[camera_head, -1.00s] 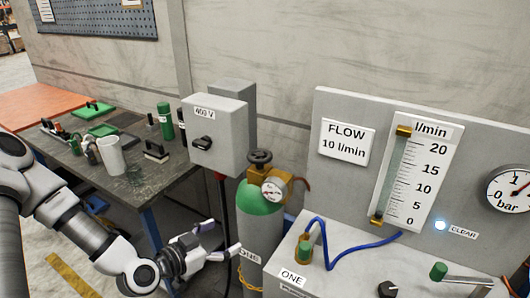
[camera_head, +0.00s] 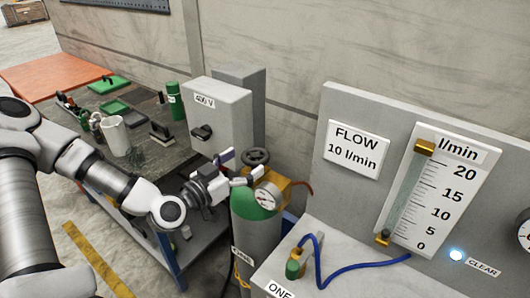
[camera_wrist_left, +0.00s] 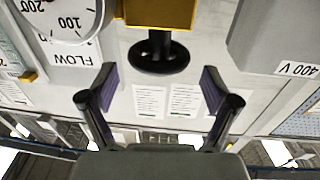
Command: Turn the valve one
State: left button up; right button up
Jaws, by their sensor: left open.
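A green-topped grey gas cylinder (camera_head: 257,225) stands at the middle, with a partly hidden label on its body. A black handwheel (camera_head: 256,156) is on the yellow valve block at its top. My left gripper (camera_head: 241,168) is open, just left of the handwheel, apart from it. In the left wrist view the handwheel (camera_wrist_left: 158,56) lies ahead of and between the spread fingers (camera_wrist_left: 160,90), with nothing between them. A round gauge (camera_head: 266,195) sits on the valve block. A panel with a label ONE (camera_head: 280,291) carries a green-handled valve (camera_head: 293,268). My right gripper is out of view.
A grey 400 V box (camera_head: 219,115) stands close behind the gripper. A dark workbench (camera_head: 150,165) with a mug and tools is at the left. A blue hose (camera_head: 350,265) crosses the ledge.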

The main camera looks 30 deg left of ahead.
aim_at(265, 149)
pick_arm(q)
jog(key=w, duration=0.3)
jog(key=w+d, duration=0.1)
jog(key=w, duration=0.1)
jog(key=shift+w+f+b, duration=0.25)
jog(key=shift+w+b, duration=0.1)
jog(key=shift+b, duration=0.05)
jog(key=shift+w+d+r, duration=0.1)
jog(key=shift+w+r, duration=0.1)
jog(key=shift+w, duration=0.2)
jog(key=shift+w, duration=0.1)
jog(key=c, duration=1)
